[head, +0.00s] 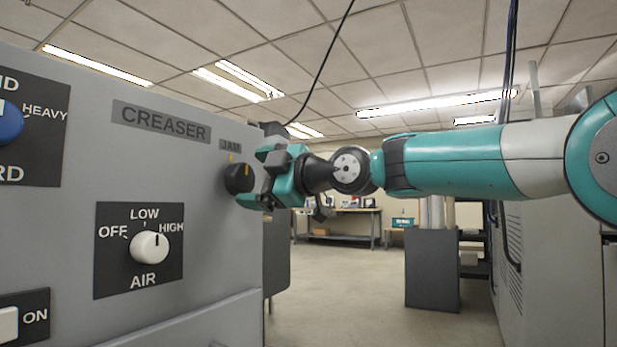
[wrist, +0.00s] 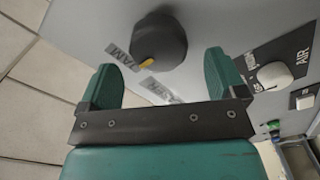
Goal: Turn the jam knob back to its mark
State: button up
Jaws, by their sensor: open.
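The jam knob is a round black knob with a yellow pointer line, on the grey machine panel. In the head view the knob (head: 236,179) sits under the JAM label (head: 230,145), near the panel's right edge. In the wrist view the knob (wrist: 160,36) is ahead of the jaws, with its yellow line at its lower-left rim, close to the JAM label (wrist: 121,57). My gripper (head: 256,178) is open in front of the knob. In the wrist view its teal fingers (wrist: 160,68) are spread wide, nothing between them. Contact with the knob cannot be told.
Left of the knob is the CREASER label (head: 160,121). Below left is the white AIR knob (head: 150,247), pointing near HIGH. A blue knob (head: 8,122) and an ON switch (head: 10,324) are farther left. A dark grey cabinet (head: 432,270) stands behind; the floor between is open.

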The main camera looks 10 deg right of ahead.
jog(key=v, duration=1.3)
jog(key=shift+a, duration=0.1)
jog(key=s+a+f+m+g+h, duration=0.1)
jog(key=s+f+m+g+h, duration=0.3)
jog(key=f, duration=0.5)
jog(key=s+f+m+g+h, duration=0.1)
jog(key=s+f+m, duration=0.35)
jog(key=f, duration=0.45)
jog(key=s+d+f+m+g+h, duration=0.3)
jog(key=s+f, duration=0.4)
jog(key=s, duration=0.2)
jog(key=s+d+f+m+g+h, duration=0.2)
jog(key=s+d+f+m+g, duration=0.15)
jog(key=s+f, duration=0.4)
notch_tip(320, 180, up, 38)
jog(key=p, duration=3.8)
jog(key=shift+s+a+m+p, duration=0.3)
jog(key=shift+a+p, duration=0.1)
jog(key=shift+a, duration=0.05)
jog(key=shift+r+t, duration=0.1)
jog(key=shift+t, duration=0.15)
